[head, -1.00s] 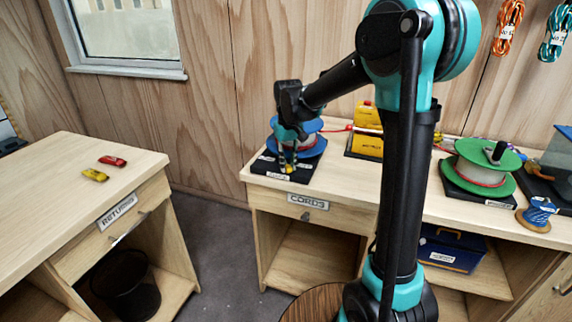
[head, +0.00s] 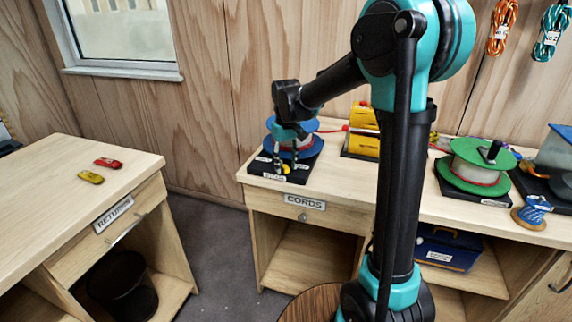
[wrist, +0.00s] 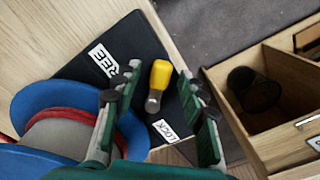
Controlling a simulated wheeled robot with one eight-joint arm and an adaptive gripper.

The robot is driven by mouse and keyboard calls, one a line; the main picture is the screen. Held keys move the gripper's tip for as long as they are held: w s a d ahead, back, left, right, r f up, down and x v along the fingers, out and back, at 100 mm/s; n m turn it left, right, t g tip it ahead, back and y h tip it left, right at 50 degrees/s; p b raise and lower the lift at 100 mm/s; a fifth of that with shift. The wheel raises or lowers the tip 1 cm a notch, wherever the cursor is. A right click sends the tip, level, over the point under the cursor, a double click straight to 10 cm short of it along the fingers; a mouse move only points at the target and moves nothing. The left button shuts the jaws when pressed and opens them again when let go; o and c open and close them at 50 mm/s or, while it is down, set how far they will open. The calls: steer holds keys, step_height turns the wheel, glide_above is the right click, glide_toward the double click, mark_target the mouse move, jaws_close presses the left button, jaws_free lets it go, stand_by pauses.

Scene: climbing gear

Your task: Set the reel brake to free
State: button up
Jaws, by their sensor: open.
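The blue reel (head: 308,148) stands on a black base (head: 262,168) at the left end of the cord counter. In the wrist view, the reel (wrist: 40,95) is at the lower left, wound with red cord. The brake lever (wrist: 160,74) has a yellow handle and a metal shank. A partly hidden FREE label (wrist: 103,60) lies to its left, and a LOCK label (wrist: 165,131) lies below it. My gripper (wrist: 160,80) is open, its fingers on either side of the handle with gaps visible. In the head view, my gripper (head: 286,160) points down in front of the reel.
A yellow device (head: 364,132) stands right of the reel, with a red cord between them. A green reel (head: 478,165) and a small blue spool (head: 533,212) are farther right. The returns counter (head: 50,185) at left holds red and yellow items. Floor shows between the counters.

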mark_target(286, 167)
step_height(286, 167, up, 12)
stand_by(0.5)
steer(key=shift+f, duration=0.1)
steer(key=s+d+f+m+t, duration=0.2)
steer(key=s+d+f, duration=0.6)
steer(key=s+f, duration=0.3)
steer(key=s+d+f+m+t, duration=0.2)
steer(key=s+d+f+m, duration=0.1)
steer(key=s+d+f, duration=0.6)
steer(key=s+f, duration=0.1)
steer(key=s, duration=0.1)
steer(key=shift+s+f, duration=0.35)
steer(key=shift+f, duration=0.05)
